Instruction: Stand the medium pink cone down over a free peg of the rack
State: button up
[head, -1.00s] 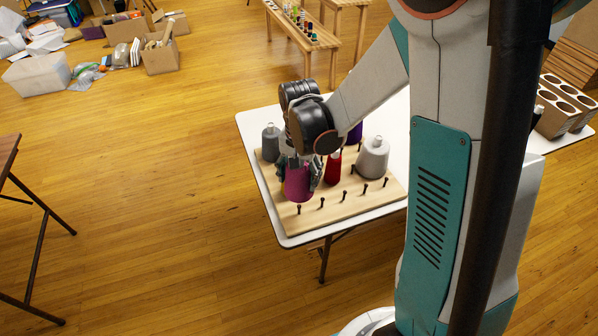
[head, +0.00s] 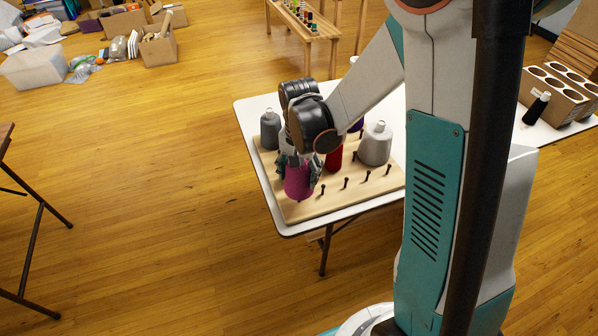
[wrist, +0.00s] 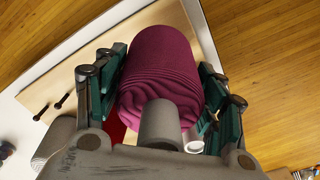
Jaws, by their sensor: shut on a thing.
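The pink cone (head: 298,183) is a magenta yarn cone held in my gripper (head: 298,170). The jaws are shut on its sides, as the wrist view also shows with the cone (wrist: 160,70) between the fingers. The rack (head: 325,205) is a pale wooden board with dark pegs on a white table. The cone is over the front-left corner of the rack and hides the corner peg there. I cannot tell whether its base touches the board. Bare pegs (head: 346,183) stand along the front row to its right.
A dark grey cone (head: 270,131), a red cone (head: 334,159), a light grey cone (head: 376,146) and a partly hidden purple cone stand on the rack. A black cone (head: 537,108) lies tilted by a cardboard holder (head: 560,95) at right. Open floor lies left of the table.

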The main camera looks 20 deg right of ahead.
aim_at(299, 186)
jog(key=shift+f+b, duration=2.15)
jog(key=shift+f, duration=0.55)
jog(key=shift+f, duration=0.3)
jog(key=o, duration=1.2)
jog(key=shift+o, duration=0.2)
notch_tip(299, 186, up, 12)
jog(key=shift+f, duration=0.25)
jog(key=shift+s+r, duration=0.1)
jog(key=shift+r, duration=0.35)
jog(key=s+r+n+t, duration=0.3)
jog(key=s+r+n, duration=0.1)
jog(key=s, duration=0.3)
jog(key=s+r+n+t, duration=0.4)
jog(key=s, duration=0.3)
jog(key=shift+s, duration=0.4)
